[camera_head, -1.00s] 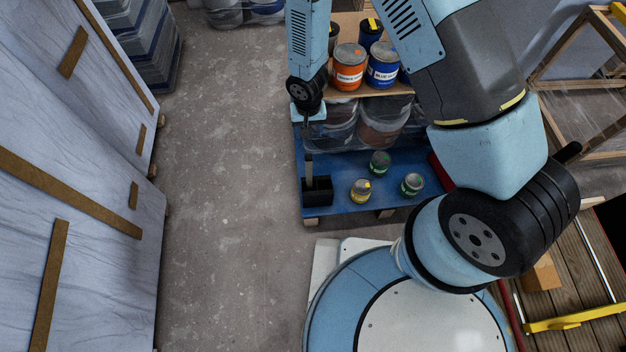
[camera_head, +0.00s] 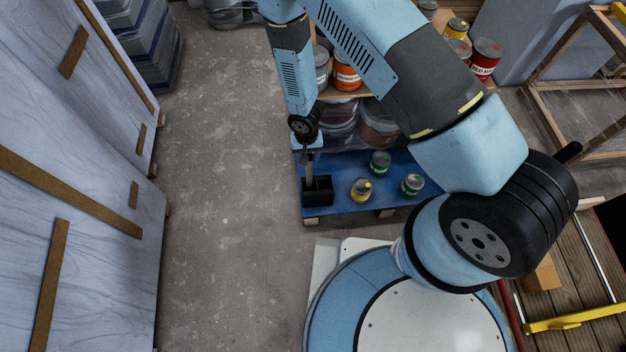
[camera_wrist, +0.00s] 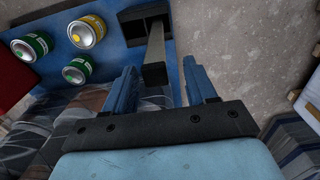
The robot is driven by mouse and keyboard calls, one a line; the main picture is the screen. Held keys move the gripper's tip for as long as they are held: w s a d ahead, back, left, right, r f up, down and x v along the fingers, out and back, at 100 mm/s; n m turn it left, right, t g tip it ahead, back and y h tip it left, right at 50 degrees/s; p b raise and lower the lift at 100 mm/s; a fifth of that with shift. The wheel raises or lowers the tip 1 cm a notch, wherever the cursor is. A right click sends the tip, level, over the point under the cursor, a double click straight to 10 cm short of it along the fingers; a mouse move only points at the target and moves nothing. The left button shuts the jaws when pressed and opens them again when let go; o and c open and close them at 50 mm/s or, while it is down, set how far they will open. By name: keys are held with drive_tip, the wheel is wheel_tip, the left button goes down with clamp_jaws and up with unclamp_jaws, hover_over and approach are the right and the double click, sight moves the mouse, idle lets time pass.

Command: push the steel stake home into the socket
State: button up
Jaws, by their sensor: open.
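The steel stake (camera_head: 309,170) stands upright in the black socket (camera_head: 318,198), which sits at the left front of the blue platform (camera_head: 345,204). My gripper (camera_head: 308,150) is right above the stake in the head view. In the wrist view my gripper (camera_wrist: 160,68) is open, with one blue finger on each side of the stake's near end and visible gaps between. How deep the stake sits is hidden inside the socket.
A yellow-topped can (camera_head: 361,189) and two green cans (camera_head: 380,162) (camera_head: 412,184) stand right of the socket. Clear plastic-wrapped tubs (camera_head: 376,125) stand behind, under a shelf of paint tins (camera_head: 346,75). Bare concrete floor (camera_head: 225,200) lies to the left.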

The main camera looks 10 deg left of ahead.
drive_tip(key=shift+w+d+f, duration=0.15)
drive_tip(key=shift+f, duration=1.25)
drive_tip(key=shift+w+d+f, duration=0.1)
drive_tip(key=shift+w+f, duration=0.05)
drive_tip(key=shift+f, duration=1.2)
clamp_jaws()
